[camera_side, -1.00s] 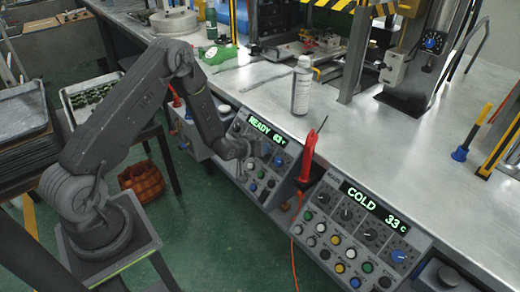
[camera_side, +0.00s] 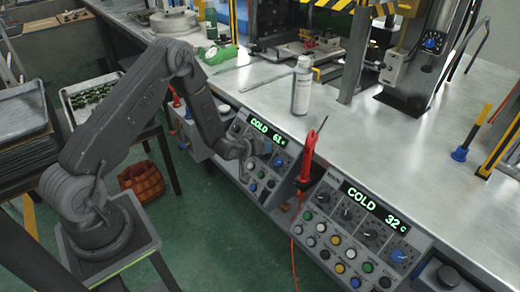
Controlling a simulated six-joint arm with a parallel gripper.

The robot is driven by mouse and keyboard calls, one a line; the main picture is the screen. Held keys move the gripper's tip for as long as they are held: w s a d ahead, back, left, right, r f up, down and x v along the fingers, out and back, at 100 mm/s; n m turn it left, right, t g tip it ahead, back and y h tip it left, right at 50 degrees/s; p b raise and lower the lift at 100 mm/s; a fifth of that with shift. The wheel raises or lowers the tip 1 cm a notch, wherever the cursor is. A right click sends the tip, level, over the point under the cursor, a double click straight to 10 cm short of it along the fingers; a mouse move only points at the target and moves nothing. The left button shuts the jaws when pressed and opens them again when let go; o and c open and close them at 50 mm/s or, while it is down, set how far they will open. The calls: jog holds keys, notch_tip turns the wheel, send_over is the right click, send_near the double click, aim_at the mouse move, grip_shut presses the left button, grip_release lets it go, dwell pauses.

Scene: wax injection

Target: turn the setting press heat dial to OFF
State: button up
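My gripper (camera_side: 247,157) is at the left control panel (camera_side: 241,131), over its dials. It is dark, small and partly merged with the panel, so its opening and any contact with a dial cannot be made out. The left panel's green display (camera_side: 268,132) reads COLD and about 61. A blue dial (camera_side: 278,161) shows just right of my gripper. The right control panel (camera_side: 352,237) has a display (camera_side: 375,207) reading COLD 32, and a blue dial (camera_side: 398,256). No dial's label is legible, so I cannot tell which is the setting press heat dial.
A red-handled tool (camera_side: 306,162) stands between the two panels, with an orange cable below it. A white bottle (camera_side: 302,87) stands on the metal bench (camera_side: 345,130) behind. Another blue dial (camera_side: 433,42) is on a post box at upper right.

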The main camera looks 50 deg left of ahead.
jog(key=shift+o, duration=0.6)
jog(key=v, duration=1.3)
jog(key=shift+s, duration=0.4)
jog(key=shift+r, duration=0.15)
